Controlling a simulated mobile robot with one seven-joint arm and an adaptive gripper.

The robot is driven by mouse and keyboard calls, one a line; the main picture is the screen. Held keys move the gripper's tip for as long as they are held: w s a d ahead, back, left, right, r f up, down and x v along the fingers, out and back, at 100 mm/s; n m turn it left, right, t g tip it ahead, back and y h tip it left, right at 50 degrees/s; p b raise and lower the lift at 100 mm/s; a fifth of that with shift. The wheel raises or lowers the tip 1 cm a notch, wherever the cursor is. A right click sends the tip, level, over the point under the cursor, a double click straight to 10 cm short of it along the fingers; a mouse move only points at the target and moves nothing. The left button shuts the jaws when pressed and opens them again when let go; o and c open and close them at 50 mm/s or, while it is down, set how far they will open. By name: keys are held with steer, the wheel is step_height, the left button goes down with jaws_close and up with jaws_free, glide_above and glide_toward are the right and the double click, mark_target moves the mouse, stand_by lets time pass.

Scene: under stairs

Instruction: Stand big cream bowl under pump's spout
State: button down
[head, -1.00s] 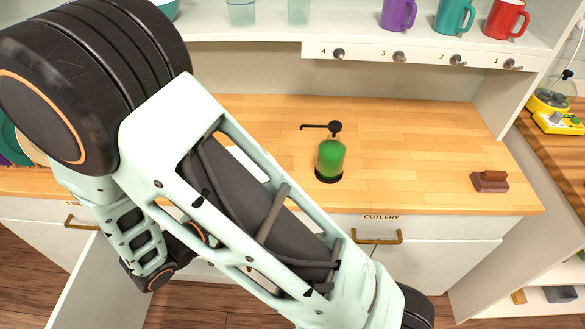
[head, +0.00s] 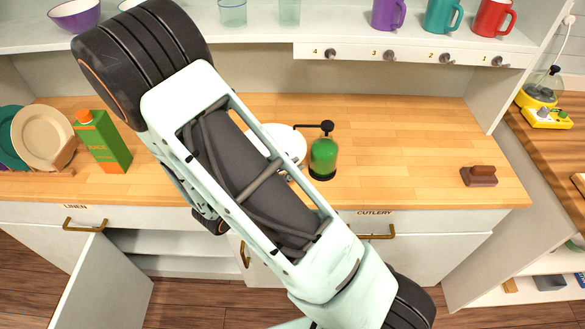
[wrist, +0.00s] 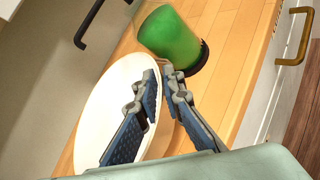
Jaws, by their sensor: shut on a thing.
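The green pump bottle (head: 323,157) stands on the wooden counter, its dark spout (head: 310,126) pointing left. The big cream bowl (head: 285,138) is just left of the bottle, partly hidden by my arm. In the head view the spout's tip overlaps the bowl's right part. In the wrist view the bowl (wrist: 105,105) looks tilted by the camera angle, close beside the bottle (wrist: 168,38), and the spout (wrist: 85,25) shows at upper left. My gripper (wrist: 160,73) is shut on the bowl's rim nearest the bottle. Whether the bowl touches the counter I cannot tell.
A juice carton (head: 103,142) and a plate rack (head: 62,158) stand at the counter's left. A brown block (head: 479,176) lies at the right, with clear counter between it and the pump. Mugs hang-shelf above is out of the way; a cupboard door (head: 105,285) is open below.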

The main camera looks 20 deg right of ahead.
steer(key=shift+f, duration=0.6)
steer(key=c, duration=2)
jaws_free()
steer(key=shift+c, duration=0.2)
steer(key=shift+s+a, duration=0.2)
steer(key=shift+a, duration=0.15)
steer(key=b+v, duration=0.1)
steer(key=v, duration=1)
steer(key=shift+r, duration=0.2)
